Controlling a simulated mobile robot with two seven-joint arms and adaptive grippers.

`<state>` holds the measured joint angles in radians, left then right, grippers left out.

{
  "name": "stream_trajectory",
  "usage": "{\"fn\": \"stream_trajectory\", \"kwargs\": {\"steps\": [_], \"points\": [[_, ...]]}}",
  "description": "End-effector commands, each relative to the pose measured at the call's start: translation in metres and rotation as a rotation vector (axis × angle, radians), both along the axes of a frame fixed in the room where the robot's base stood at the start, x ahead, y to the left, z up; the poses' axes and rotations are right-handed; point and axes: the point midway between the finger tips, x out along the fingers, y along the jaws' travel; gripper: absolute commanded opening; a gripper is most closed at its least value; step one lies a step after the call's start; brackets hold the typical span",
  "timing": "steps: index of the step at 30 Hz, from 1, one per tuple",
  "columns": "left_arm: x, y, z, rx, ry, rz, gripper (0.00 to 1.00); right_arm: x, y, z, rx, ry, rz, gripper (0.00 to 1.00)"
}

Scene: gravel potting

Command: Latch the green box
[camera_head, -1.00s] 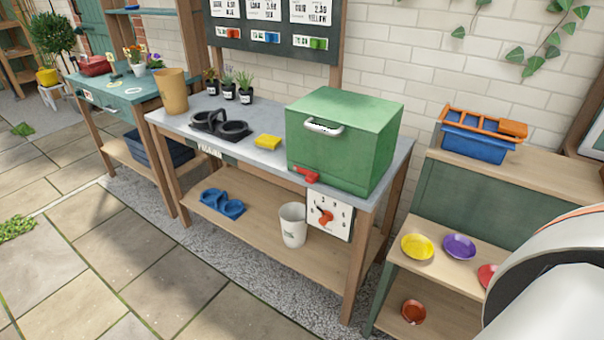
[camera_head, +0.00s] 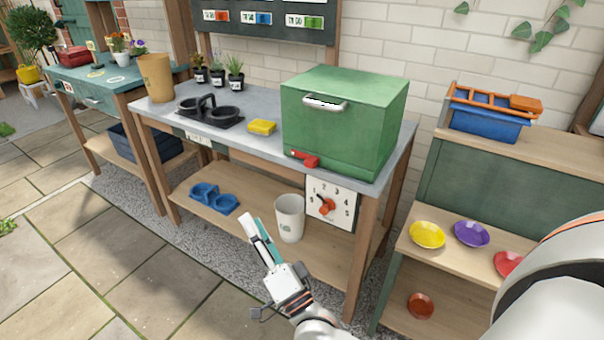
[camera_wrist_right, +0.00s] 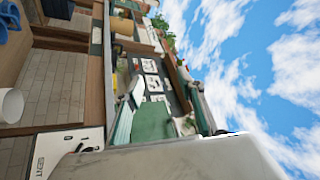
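The green box (camera_head: 345,118) stands on the right end of the grey-topped bench. Its front looks closed, with a pale bar handle (camera_head: 325,103) near the top. A red latch (camera_head: 304,158) sits at the lower left of its front and lies roughly sideways. My right gripper (camera_head: 256,232) is in front of the bench, below and left of the latch, well apart from the box and touching nothing I can see. Its fingers look close together from the head, and their gap is unclear. In the right wrist view the box (camera_wrist_right: 153,118) seems partly covered. My left gripper is out of view.
A yellow sponge (camera_head: 262,127) and a black double-cup holder (camera_head: 210,110) lie on the bench (camera_head: 255,145). Below are a white cup (camera_head: 290,218), a dial board (camera_head: 331,204) and blue scoops (camera_head: 213,198). A shelf with coloured dishes (camera_head: 427,235) stands at right.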

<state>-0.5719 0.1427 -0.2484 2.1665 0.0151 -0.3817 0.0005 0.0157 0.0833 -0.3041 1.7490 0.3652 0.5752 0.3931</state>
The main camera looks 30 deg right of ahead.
Motion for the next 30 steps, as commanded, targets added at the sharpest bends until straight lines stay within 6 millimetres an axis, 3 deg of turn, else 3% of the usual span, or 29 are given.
{"fn": "stream_trajectory", "kwargs": {"steps": [1, 5, 8, 13, 18, 24, 30], "points": [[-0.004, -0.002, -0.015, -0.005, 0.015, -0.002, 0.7, 0.014, -0.009, -0.002, 0.125, -0.051, -0.003, 0.39], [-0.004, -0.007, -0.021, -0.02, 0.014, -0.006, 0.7, 0.039, -0.042, 0.022, 0.455, -0.218, -0.006, 0.39], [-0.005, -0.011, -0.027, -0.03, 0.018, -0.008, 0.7, 0.055, -0.07, 0.027, 0.703, -0.346, -0.004, 0.39], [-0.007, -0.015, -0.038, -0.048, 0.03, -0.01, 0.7, 0.077, -0.117, 0.012, 1.107, -0.565, 0.0, 0.39], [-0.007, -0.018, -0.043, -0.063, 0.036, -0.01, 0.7, 0.093, -0.147, -0.013, 1.413, -0.752, 0.002, 0.39], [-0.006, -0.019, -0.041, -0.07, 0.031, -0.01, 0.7, 0.1, -0.161, -0.025, 1.574, -0.867, 0.003, 0.39], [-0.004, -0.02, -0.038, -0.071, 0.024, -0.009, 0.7, 0.107, -0.176, -0.015, 1.587, -0.885, 0.009, 0.39]]}}
